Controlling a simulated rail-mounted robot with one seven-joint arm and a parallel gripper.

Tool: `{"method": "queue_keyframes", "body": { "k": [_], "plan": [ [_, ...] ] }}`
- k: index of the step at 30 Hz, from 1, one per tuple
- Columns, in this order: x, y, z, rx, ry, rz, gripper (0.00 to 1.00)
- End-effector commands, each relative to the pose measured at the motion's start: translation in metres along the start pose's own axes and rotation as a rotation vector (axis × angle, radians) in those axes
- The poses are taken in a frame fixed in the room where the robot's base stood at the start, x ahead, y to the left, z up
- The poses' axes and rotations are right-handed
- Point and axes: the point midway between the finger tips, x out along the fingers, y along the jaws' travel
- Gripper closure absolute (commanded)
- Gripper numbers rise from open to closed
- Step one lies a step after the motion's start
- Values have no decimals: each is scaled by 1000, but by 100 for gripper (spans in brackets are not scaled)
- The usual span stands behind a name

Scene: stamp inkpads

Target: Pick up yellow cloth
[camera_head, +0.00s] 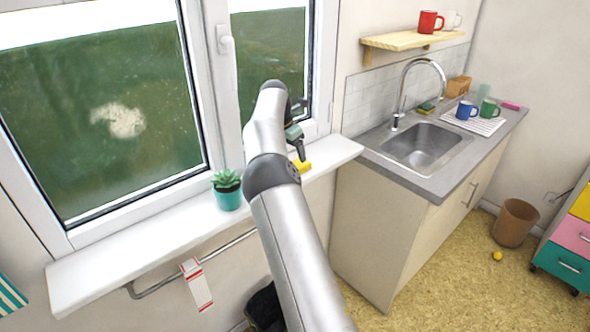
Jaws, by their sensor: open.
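The yellow cloth (303,166) lies on the white window sill, to the right of the potted plant. Part of it is hidden behind my arm and gripper. My gripper (301,158) points down at the cloth from above, with its fingertips at or just over the cloth's far edge. It is open. I cannot tell whether the fingers touch the cloth.
A succulent in a teal pot (228,190) stands on the sill (130,245) left of my arm. The window handle (225,38) juts out above. A counter with a sink (422,146) is to the right. The sill's left part is clear.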

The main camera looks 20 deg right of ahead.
Motion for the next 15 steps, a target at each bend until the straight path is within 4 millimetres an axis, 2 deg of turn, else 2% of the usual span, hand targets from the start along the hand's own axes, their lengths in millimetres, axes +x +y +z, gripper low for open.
{"method": "queue_keyframes", "body": {
  "k": [5,15],
  "plan": [
    [11,0,0,-1,-1,0,23],
    [55,0,-4,1,-1,-1,23]
  ]
}}
